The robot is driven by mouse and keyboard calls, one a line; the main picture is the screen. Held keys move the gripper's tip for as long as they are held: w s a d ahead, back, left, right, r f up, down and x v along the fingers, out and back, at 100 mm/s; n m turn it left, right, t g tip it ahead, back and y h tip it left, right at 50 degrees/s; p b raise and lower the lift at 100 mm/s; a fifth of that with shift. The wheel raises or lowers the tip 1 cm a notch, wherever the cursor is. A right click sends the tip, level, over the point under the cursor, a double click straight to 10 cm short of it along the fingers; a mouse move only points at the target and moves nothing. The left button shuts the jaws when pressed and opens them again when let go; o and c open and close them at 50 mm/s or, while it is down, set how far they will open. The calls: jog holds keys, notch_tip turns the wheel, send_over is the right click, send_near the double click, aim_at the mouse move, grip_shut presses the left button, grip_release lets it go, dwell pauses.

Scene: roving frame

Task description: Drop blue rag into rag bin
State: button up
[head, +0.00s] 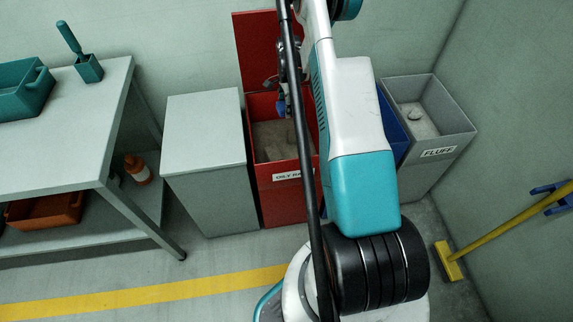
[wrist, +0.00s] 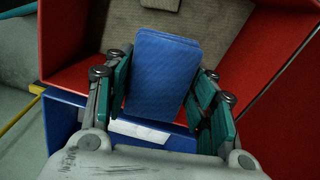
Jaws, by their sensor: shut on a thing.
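The blue rag (wrist: 165,72) is a folded, flat piece between the green-padded fingers of my gripper (wrist: 165,92) in the wrist view. My gripper is shut on it. In the head view a small bit of the blue rag (head: 281,108) shows at my gripper (head: 284,98), mostly hidden by my arm. The rag bin is the red bin (head: 283,204), with its red lid raised and a partly hidden label starting "OILY RA". Its red wall (wrist: 280,72) and grey-brown inside show around and beyond the rag in the wrist view. The rag is over the bin's opening; its exact height is unclear.
A closed grey cabinet (head: 207,170) stands left of the red bin. A blue bin (head: 391,122), partly hidden by my arm, and a grey bin marked FLUFF (head: 432,160) stand right. A workbench (head: 75,125) is at left. A yellow-handled broom (head: 500,230) leans at right.

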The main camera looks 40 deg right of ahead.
jog(key=shift+f, duration=0.8)
jog(key=o, duration=1.1)
jog(key=shift+r, duration=0.1)
notch_tip(320, 180, up, 12)
